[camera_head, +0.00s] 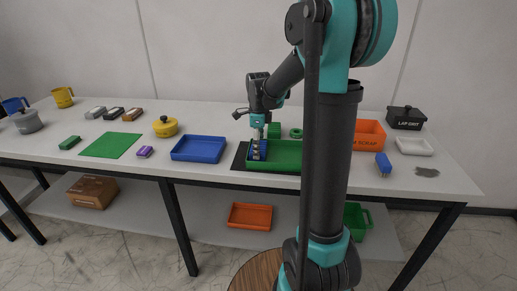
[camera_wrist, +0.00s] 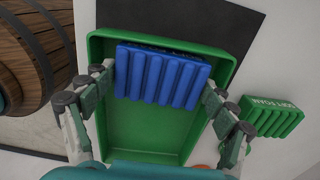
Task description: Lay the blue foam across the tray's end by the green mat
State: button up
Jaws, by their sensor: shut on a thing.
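The ribbed blue foam (camera_wrist: 160,78) is between the two fingers of my gripper (camera_wrist: 159,84), which is shut on it. In the wrist view the foam spans crosswise inside the green tray (camera_wrist: 142,137), near the tray's upper end in that picture. In the head view my gripper (camera_head: 258,139) points down over the tray (camera_head: 287,156), with the foam (camera_head: 257,149) at its left end. That end faces the green mat (camera_head: 110,145), farther left on the table. I cannot tell whether the foam rests on the tray floor.
A dark mat (camera_head: 239,157) lies under the tray. A blue tray (camera_head: 199,149) stands to its left. A green foam block (camera_wrist: 271,117) and a green ring (camera_head: 296,133) are behind the tray. An orange bin (camera_head: 369,134) stands to the right.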

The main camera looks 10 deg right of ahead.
jog(key=shift+f, duration=0.25)
jog(key=shift+f, duration=0.15)
jog(key=o, duration=0.7)
notch_tip(320, 180, up, 12)
jog(key=shift+r, duration=0.15)
dwell(0.3)
